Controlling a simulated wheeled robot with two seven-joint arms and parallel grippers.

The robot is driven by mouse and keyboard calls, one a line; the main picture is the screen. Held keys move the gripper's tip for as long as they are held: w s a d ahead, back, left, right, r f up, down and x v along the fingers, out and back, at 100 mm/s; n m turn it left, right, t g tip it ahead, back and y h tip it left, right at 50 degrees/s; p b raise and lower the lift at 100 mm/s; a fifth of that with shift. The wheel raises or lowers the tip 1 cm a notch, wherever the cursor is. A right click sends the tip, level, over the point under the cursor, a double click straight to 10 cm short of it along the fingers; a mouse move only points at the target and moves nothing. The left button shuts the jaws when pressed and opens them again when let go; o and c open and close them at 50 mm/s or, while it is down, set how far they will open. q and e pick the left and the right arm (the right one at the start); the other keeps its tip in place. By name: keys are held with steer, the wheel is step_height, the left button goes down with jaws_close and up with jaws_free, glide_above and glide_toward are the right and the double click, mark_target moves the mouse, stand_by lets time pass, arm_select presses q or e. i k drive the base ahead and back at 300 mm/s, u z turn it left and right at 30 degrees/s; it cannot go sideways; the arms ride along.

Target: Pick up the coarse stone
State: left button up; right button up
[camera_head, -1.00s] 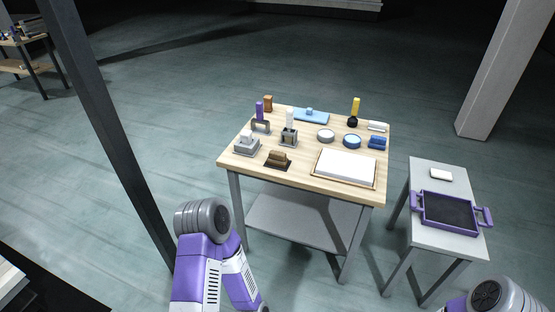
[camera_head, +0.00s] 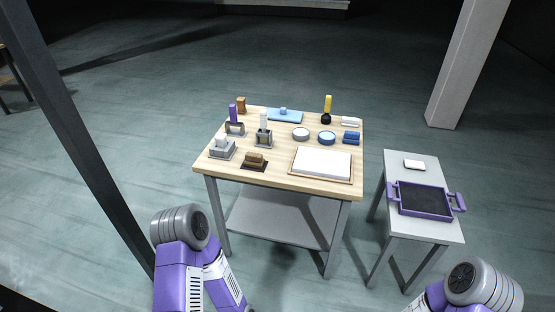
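I cannot tell for sure which thing is the coarse stone. Candidates on the wooden-topped table (camera_head: 225,177) are a brown block (camera_head: 255,158) on a dark base near the front edge, a blue block (camera_head: 351,137) at the right, and a white block (camera_head: 350,121) behind it. A small white block (camera_head: 413,163) also lies on the grey side table (camera_head: 400,238). Neither gripper shows; only upper parts of my two arms are in view at the bottom, short of the table.
A framed white board (camera_head: 321,163) lies at the table's front right. Grey holders (camera_head: 221,149), round discs (camera_head: 301,133) and a light blue tray (camera_head: 285,116) stand around it. A purple-handled dark tray (camera_head: 424,200) is on the side table. A dark post (camera_head: 75,130) stands at left.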

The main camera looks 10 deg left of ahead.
mark_target(254, 161)
steer(key=u, duration=0.55)
steer(key=k, duration=0.65)
steer(key=u, duration=0.8)
steer(key=i, duration=1.25)
steer(key=z, duration=1)
steer(key=i, duration=0.75)
steer(key=z, duration=0.8)
